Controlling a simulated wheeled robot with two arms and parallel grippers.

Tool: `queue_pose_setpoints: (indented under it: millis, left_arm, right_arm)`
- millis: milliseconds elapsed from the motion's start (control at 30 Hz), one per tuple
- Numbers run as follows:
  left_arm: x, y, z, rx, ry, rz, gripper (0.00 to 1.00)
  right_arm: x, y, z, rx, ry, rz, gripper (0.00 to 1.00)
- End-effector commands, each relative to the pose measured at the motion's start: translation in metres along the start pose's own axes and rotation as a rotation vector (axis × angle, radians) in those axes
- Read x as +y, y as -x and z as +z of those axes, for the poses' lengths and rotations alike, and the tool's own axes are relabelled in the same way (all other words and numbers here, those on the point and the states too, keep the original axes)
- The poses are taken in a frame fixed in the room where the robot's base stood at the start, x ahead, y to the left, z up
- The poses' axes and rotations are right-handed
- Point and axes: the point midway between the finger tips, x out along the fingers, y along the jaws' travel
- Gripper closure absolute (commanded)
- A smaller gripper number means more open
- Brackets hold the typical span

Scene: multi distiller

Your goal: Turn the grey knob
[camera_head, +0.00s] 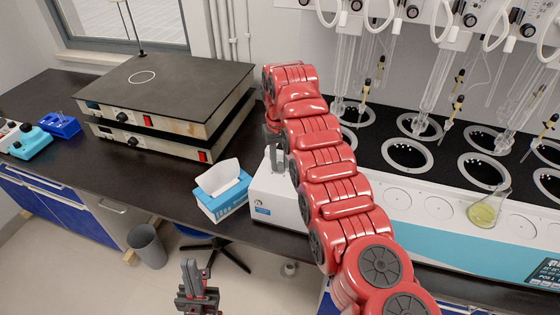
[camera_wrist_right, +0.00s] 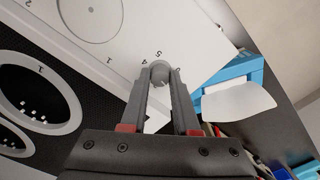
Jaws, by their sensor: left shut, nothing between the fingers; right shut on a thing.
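The grey knob (camera_wrist_right: 159,72) is a small round cap on the white top face of the distiller (camera_wrist_right: 125,35), with printed numbers around it. In the right wrist view, my right gripper (camera_wrist_right: 158,76) is shut on the knob, with one finger on each side of it. In the head view, my right gripper (camera_head: 275,152) is partly hidden by its red arm, over the left end of the white distiller (camera_head: 275,208). My left gripper (camera_head: 198,275) is shut and empty, low in front of the bench.
A tissue box (camera_head: 226,203) stands just left of the distiller. Stacked hot plates (camera_head: 165,95) sit further left on the dark bench. A flask with yellow liquid (camera_head: 486,211) and several glass columns stand to the right. A bin (camera_head: 147,246) is on the floor.

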Motion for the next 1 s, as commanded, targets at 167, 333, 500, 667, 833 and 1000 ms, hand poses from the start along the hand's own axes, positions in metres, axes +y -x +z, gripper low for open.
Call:
queue_pose_setpoints:
  millis: [167,333,500,667,833,1000]
  left_arm:
    - [0.000,0.000,0.000,0.000,0.000,0.000,1.00]
    - [0.000,0.000,0.000,0.000,0.000,0.000,1.00]
    - [0.000,0.000,0.000,0.000,0.000,0.000,1.00]
    - [0.000,0.000,0.000,0.000,0.000,0.000,1.00]
    - [0.000,-0.001,0.000,0.000,0.000,0.000,1.00]
    - [0.000,-0.004,-0.001,0.000,0.000,0.000,1.00]
  right_arm:
    - [0.000,0.001,0.000,0.001,0.000,0.001,1.00]
    - [0.000,0.000,0.000,0.001,0.001,0.000,0.42]
    - [0.000,0.000,0.000,0.000,0.001,0.000,0.41]
    - [0.000,0.001,0.000,0.000,0.001,0.000,0.41]
    - [0.000,0.007,-0.001,0.001,0.001,-0.001,0.41]
    - [0.000,0.020,0.000,-0.002,0.003,-0.002,0.41]
